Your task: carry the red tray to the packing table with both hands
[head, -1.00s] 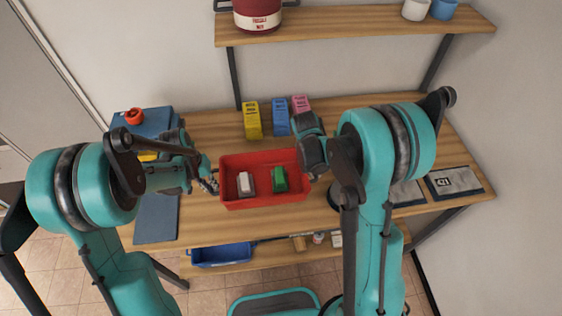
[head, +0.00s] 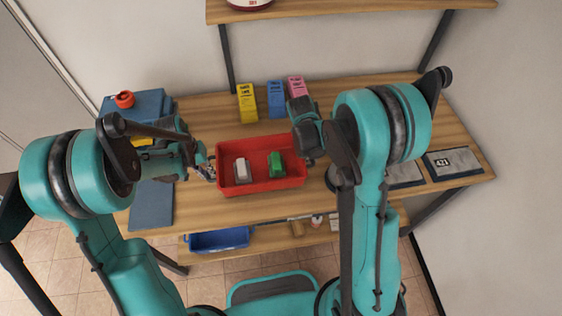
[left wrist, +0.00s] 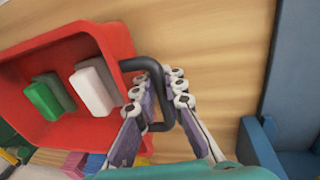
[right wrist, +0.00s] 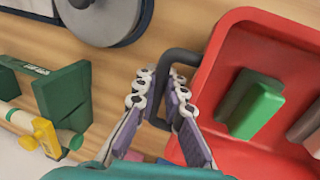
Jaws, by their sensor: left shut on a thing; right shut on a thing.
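The red tray (head: 232,184) is level at the middle of the wooden table; I cannot tell whether it rests on the top or is just above it. A white block (head: 242,170) and a green block (head: 276,165) lie in it. My left gripper (head: 210,170) is at the tray's left end, its fingers (left wrist: 160,95) shut around a black handle (left wrist: 158,68). My right gripper (head: 313,160) is at the right end, its fingers (right wrist: 160,92) shut around the other black handle (right wrist: 178,58). The right fingertips are mostly hidden in the head view.
Yellow (head: 247,103), blue (head: 276,100) and pink (head: 296,88) boxes stand behind the tray. A blue case (head: 150,103) with a red-orange ring is at left. Grey packets (head: 453,161) lie at right. A blue bin (head: 220,240) sits on the lower shelf. An upper shelf (head: 350,8) overhangs the back.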

